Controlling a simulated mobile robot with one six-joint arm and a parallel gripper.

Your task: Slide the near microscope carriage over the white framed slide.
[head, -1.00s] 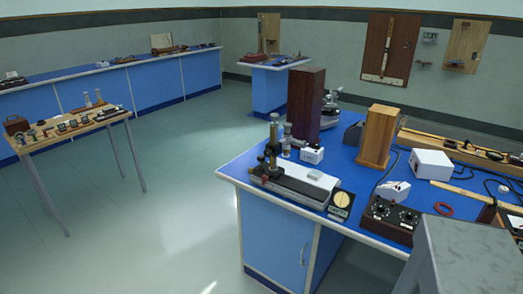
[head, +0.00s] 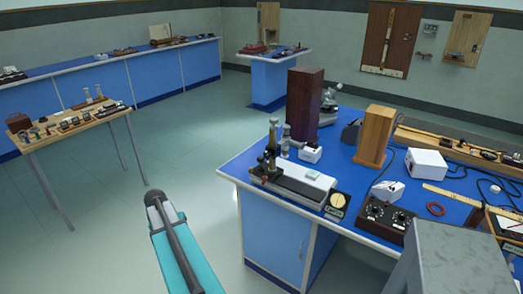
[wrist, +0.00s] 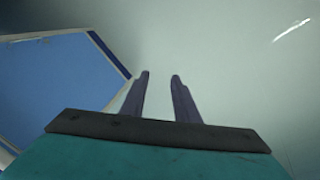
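In the head view my teal arm reaches up from the bottom, left of the bench and apart from the carriage.
A dark wooden block (head: 306,103) and a second grey microscope (head: 329,98) stand behind the instrument. A round dial (head: 337,201) and a black control box (head: 385,218) are to its right. The bench edge (head: 285,202) lies in front.

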